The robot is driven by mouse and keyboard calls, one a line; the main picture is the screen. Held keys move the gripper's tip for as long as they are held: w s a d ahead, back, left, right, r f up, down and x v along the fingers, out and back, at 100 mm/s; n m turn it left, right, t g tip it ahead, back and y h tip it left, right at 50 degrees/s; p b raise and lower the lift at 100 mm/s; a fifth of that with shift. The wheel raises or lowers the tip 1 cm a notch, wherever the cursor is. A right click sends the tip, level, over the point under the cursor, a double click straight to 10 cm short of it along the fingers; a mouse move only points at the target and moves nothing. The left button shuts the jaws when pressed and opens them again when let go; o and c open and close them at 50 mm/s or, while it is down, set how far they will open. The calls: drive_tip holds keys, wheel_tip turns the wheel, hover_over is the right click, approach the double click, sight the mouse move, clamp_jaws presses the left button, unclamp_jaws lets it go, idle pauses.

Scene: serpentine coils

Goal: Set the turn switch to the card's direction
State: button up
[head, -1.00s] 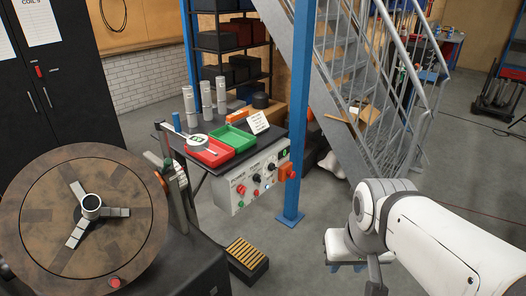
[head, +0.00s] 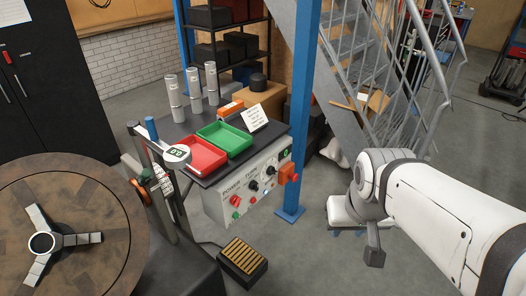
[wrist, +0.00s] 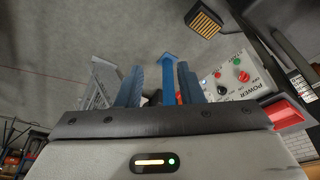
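The control panel (head: 225,207) is on the front of the bench, with a row of knobs and buttons under the words POWER and TURN. A black knob (head: 253,185) sits below the TURN label; which way it points is too small to tell. The panel also shows in the wrist view (wrist: 212,80), tilted, at the right. A white card (head: 254,118) leans on the bench top behind the green tray; its print is unreadable. My gripper (wrist: 160,84) is open and empty, its blue fingers apart. In the head view it hangs low, right of the blue post, clear of the panel.
A foot pedal (head: 243,257) lies on the floor below. A round turntable (head: 110,215) fills the lower left. Stairs rise behind my arm.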

drive_tip(key=w+d+f+n+t+b, duration=0.1)
drive_tip(key=w+f+t+b, duration=0.3)
drive_tip(key=w, duration=0.7)
drive_tip(key=w+d+f+n+t+b, duration=0.1)
drive_tip(key=w+f+n+t+b, duration=0.15)
drive_tip(key=w+f+b, duration=0.55)
drive_tip(key=n+t+y+b, duration=0.2)
drive_tip(key=n+y+b, duration=0.6)
drive_tip(key=y, duration=0.6)
approach(255, 186)
drive_tip(key=w+a+m+b, duration=0.1)
drive_tip(key=w+a, duration=0.4)
drive_tip(key=shift+w+f+g+b, duration=0.15)
drive_tip(key=shift+w+g+b, duration=0.15)
drive_tip(key=shift+g, duration=0.15)
drive_tip(key=shift+a, duration=0.1)
drive_tip(key=shift+c, duration=0.4)
clamp_jaws()
